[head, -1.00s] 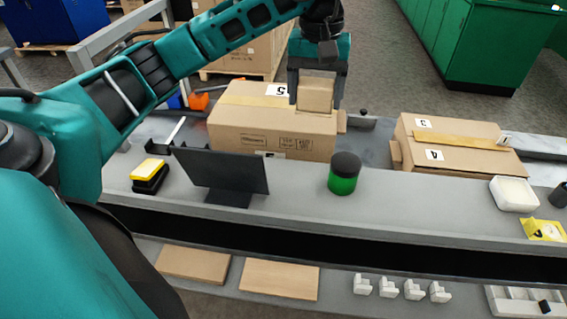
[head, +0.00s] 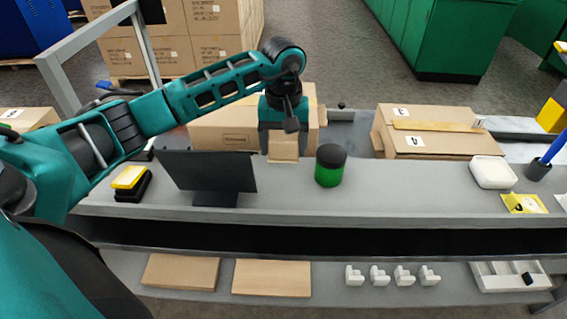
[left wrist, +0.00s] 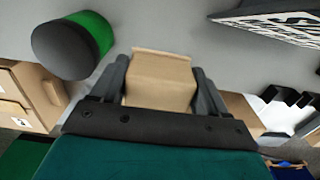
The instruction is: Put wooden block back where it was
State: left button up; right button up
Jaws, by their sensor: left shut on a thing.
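The wooden block (head: 283,147) is light brown and boxy. My left gripper (head: 284,152) is shut on it, with a finger on either side. It holds the block in front of the cardboard box (head: 222,135), over the grey shelf (head: 285,195). I cannot tell whether the block touches the shelf. In the left wrist view, the block (left wrist: 160,80) sits between the dark fingers (left wrist: 160,85). The green jar with a black lid (head: 330,168) stands just right of the block. My right gripper is not in view.
A black screen (head: 208,172) stands left of the block, beside a yellow-and-black item (head: 130,180). A second cardboard box (head: 430,130) lies at the right. Shelf space between the jar and the white bowl (head: 492,172) is clear. Flat wooden boards (head: 272,278) lie on the lower shelf.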

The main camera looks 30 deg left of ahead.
aim_at(284, 160)
pick_arm(q)
notch_tip(284, 160, down, 5)
jog(key=shift+r, duration=0.15)
jog(key=shift+f, duration=0.4)
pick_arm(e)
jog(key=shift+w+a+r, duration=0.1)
pick_arm(q)
jog(key=shift+f+b, duration=0.15)
jog(key=shift+b, duration=0.3)
jog(key=o, duration=0.9)
jog(key=shift+o, duration=0.2)
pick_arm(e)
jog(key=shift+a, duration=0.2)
